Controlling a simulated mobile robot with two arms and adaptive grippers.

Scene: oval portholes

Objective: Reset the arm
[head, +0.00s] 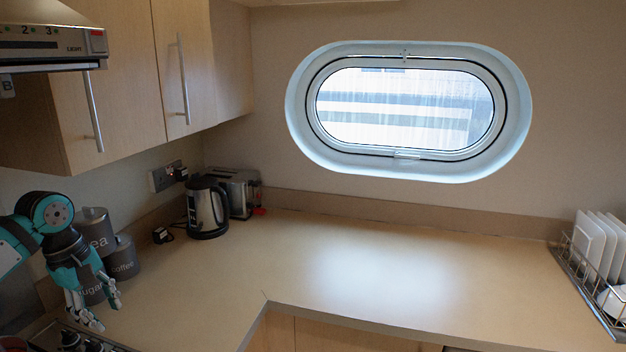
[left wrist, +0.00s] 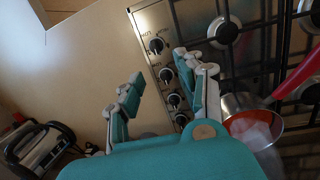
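My left gripper (head: 104,308) hangs at the lower left of the head view, fingers pointing down, in front of the grey canisters (head: 96,232) and near the hob's edge. In the left wrist view, its two teal and white fingers (left wrist: 160,68) are spread apart with nothing between them. The hob's control panel with black knobs (left wrist: 157,45) shows beyond the fingers. My right gripper is in neither view.
A pan (left wrist: 245,105) with a red handle stands at the hob in the left wrist view. A kettle (head: 208,208) and toaster (head: 240,190) stand in the back corner. A dish rack (head: 590,290) is at right. The middle worktop (head: 370,265) is clear. Cupboards (head: 110,75) overhang the left.

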